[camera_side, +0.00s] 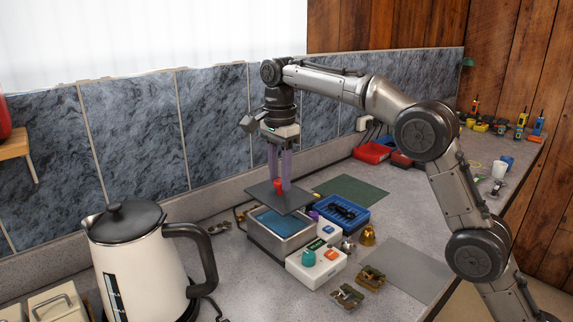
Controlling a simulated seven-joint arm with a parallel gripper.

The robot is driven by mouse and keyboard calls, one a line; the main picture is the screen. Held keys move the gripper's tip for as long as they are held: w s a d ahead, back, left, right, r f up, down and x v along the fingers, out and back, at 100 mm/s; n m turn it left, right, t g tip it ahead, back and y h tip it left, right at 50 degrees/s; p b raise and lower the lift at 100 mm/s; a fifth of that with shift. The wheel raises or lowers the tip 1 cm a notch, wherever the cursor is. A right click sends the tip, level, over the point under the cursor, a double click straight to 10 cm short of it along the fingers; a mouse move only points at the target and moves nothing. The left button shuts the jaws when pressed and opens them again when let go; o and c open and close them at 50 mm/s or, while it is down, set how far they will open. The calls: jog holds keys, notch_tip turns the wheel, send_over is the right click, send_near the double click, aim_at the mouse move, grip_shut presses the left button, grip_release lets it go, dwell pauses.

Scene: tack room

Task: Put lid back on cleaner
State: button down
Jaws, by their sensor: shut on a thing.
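My gripper (280,178) points down and is shut on the red knob (277,185) of a flat dark grey lid (284,199). The lid is held roughly level above the cleaner (284,246), a metal box-shaped tank with a blue inside. The lid hides part of the tank's far side. A gap shows between the lid and the tank's near rim; whether the far edge touches cannot be told.
A white box with teal and orange knobs (316,268) stands close in front of the tank. A blue tray with dark items (341,212) is to the right. A large kettle (150,262) stands front left. A grey mat (404,271) lies clear at right.

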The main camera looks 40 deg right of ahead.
aim_at(280, 193)
jog(key=shift+f, duration=2.3)
jog(key=shift+f, duration=0.6)
jog(key=c, duration=0.8)
grip_release()
jog(key=shift+c, duration=0.2)
jog(key=shift+r, duration=5.45)
jog(key=shift+d, duration=0.1)
